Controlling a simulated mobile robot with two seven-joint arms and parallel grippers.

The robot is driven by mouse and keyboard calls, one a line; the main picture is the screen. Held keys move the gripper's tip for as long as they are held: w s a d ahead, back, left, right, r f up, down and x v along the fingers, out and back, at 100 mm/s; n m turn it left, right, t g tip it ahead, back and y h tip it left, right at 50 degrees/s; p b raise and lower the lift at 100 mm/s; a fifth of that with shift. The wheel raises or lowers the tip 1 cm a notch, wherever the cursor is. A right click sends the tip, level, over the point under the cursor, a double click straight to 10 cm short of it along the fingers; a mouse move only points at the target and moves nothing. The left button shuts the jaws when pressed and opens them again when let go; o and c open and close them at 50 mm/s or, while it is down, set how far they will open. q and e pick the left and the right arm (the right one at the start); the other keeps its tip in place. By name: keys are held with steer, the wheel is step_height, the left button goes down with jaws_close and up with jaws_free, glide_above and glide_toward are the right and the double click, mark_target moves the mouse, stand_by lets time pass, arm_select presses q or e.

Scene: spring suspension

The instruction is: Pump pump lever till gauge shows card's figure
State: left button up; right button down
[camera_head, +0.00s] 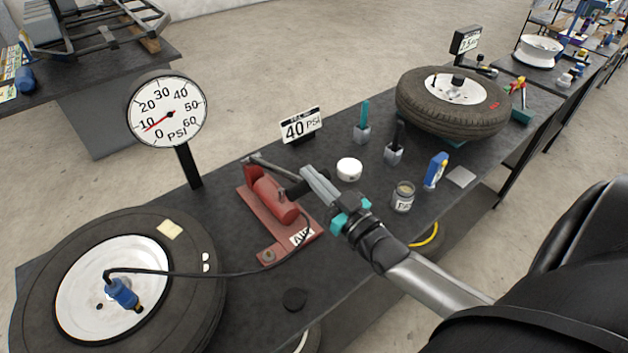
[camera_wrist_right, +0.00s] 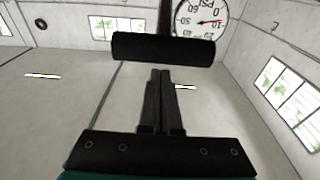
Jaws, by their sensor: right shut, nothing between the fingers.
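The red foot pump (camera_head: 272,198) stands on the dark bench with an "AIR" label at its near end. Its grey lever (camera_head: 275,167) ends in a black handle (camera_head: 293,191), which also shows in the right wrist view (camera_wrist_right: 163,49) just beyond the fingertips. My right gripper (camera_head: 308,176) is shut and empty at the handle; contact is unclear. Its closed fingers show in the wrist view (camera_wrist_right: 160,75). The round gauge (camera_head: 170,95) has its red needle a little below 10 PSI. The card (camera_head: 300,126) reads 40 PSI. My left gripper is out of view.
A black hose (camera_head: 200,274) runs from the pump to a blue valve fitting (camera_head: 123,293) on the near-left tyre (camera_head: 195,320). A white roll (camera_head: 349,169), a labelled jar (camera_head: 403,197) and a blue bottle (camera_head: 436,170) stand right of my gripper. Another tyre (camera_head: 415,105) lies farther back.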

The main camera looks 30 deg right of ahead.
steer(key=shift+s+f, duration=0.1)
steer(key=shift+f, duration=0.35)
steer(key=s+f+t+b, duration=0.2)
steer(key=s+f+b, duration=0.1)
steer(key=f+b, duration=0.7)
steer(key=shift+y+b, duration=0.3)
steer(key=shift+b, duration=0.55)
steer(key=shift+d, duration=0.1)
